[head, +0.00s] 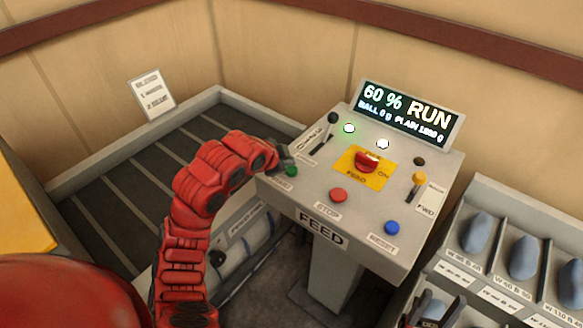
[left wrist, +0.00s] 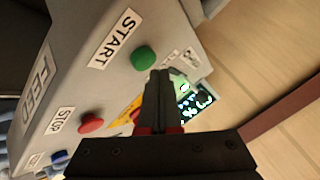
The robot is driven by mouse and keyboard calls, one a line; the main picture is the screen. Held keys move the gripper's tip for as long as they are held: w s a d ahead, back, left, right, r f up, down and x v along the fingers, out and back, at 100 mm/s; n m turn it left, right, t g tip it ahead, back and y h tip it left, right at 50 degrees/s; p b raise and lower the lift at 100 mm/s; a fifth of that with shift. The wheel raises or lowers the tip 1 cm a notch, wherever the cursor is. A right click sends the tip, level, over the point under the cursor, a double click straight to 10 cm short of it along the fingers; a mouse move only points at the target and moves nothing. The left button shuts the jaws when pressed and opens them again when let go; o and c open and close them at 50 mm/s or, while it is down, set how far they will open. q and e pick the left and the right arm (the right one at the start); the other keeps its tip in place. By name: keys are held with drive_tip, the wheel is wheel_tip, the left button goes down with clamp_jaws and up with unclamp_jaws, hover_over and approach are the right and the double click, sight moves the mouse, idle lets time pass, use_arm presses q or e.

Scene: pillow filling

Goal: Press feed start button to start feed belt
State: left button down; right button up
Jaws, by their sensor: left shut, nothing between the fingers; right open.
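The green start button (head: 291,171) sits at the left front of the grey FEED panel (head: 318,205). In the left wrist view the green button (left wrist: 143,58) is raised beside the START label (left wrist: 115,38). My left gripper (head: 283,157) is at the panel's left edge, just behind the button. Its fingers (left wrist: 160,78) are shut and empty, their tips just beside the button in the picture; I cannot tell whether they touch it. The display (head: 405,112) reads "60 % RUN". My right gripper (head: 432,308) is open at the bottom edge, partly cut off.
The panel also bears a red STOP button (head: 338,195), a blue RESET button (head: 392,228), a red knob (head: 368,161) on a yellow plate, a black-knobbed lever (head: 332,119) and a yellow-topped switch (head: 419,178). A bin rack (head: 490,200) stands right, a slatted bed (head: 130,170) left.

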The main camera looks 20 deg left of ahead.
idle(0.3)
use_arm(q)
drive_tip(key=shift+r+p, duration=0.85)
drive_tip(key=shift+r, duration=1.7)
